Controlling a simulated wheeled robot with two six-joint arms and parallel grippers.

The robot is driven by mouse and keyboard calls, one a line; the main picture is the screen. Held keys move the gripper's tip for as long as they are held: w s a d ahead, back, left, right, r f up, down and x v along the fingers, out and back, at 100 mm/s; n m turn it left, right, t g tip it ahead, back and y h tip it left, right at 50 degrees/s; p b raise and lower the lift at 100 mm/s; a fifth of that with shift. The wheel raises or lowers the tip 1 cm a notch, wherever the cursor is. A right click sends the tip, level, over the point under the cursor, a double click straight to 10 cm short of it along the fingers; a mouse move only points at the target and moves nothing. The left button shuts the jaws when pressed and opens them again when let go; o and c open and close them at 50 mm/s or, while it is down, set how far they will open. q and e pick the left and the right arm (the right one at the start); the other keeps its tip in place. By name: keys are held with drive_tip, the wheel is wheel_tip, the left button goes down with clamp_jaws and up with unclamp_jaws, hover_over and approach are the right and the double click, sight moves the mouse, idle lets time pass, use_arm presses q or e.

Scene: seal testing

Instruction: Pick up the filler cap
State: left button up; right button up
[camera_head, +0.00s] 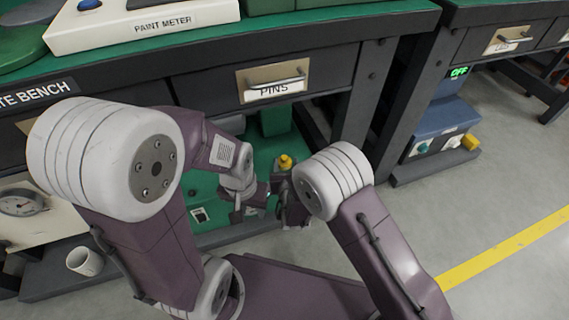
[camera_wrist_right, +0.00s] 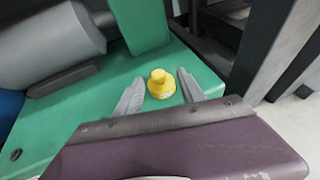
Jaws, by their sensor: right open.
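The filler cap is a small yellow knobbed piece (camera_head: 286,162) on the green lower shelf (camera_head: 205,188) under the bench. In the right wrist view the cap (camera_wrist_right: 160,88) stands upright, with the green surface around it. My right gripper (camera_wrist_right: 161,77) is open, with one grey finger to each side of the cap; I cannot tell whether either touches it. In the head view my right gripper (camera_head: 286,190) is small and dark, just below the cap. My left gripper (camera_head: 248,210) is to the left, low over the shelf; its jaw opening is unclear.
The bench with the PINS drawer (camera_head: 272,84) overhangs the shelf. A dark bench leg (camera_head: 357,110) stands to the right. A white cup (camera_head: 84,261) and a gauge (camera_head: 22,202) are at lower left. A blue device (camera_head: 441,130) stands at right.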

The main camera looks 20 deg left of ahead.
sight(284, 159)
drive_tip(key=b+x, duration=0.3)
drive_tip(key=x, duration=0.1)
drive_tip(key=shift+w+a+f+b, duration=0.1)
drive_tip(key=shift+a+f+b, duration=0.1)
drive_tip(key=shift+f+b, duration=0.1)
drive_tip(key=shift+w+a, duration=0.1)
drive_tip(key=shift+w, duration=0.1)
drive_tip(key=shift+r, duration=0.15)
clamp_jaws()
drive_tip(key=r+p, duration=0.3)
drive_tip(key=d+r+p, duration=0.1)
drive_tip(key=r+p, duration=0.1)
drive_tip(key=shift+s+r, duration=0.1)
drive_tip(key=s+d+r+p, duration=0.3)
drive_tip(key=d+r+p, duration=0.2)
drive_tip(key=d, duration=0.5)
drive_tip(key=shift+s+r+p, duration=0.3)
drive_tip(key=shift+r, duration=0.1)
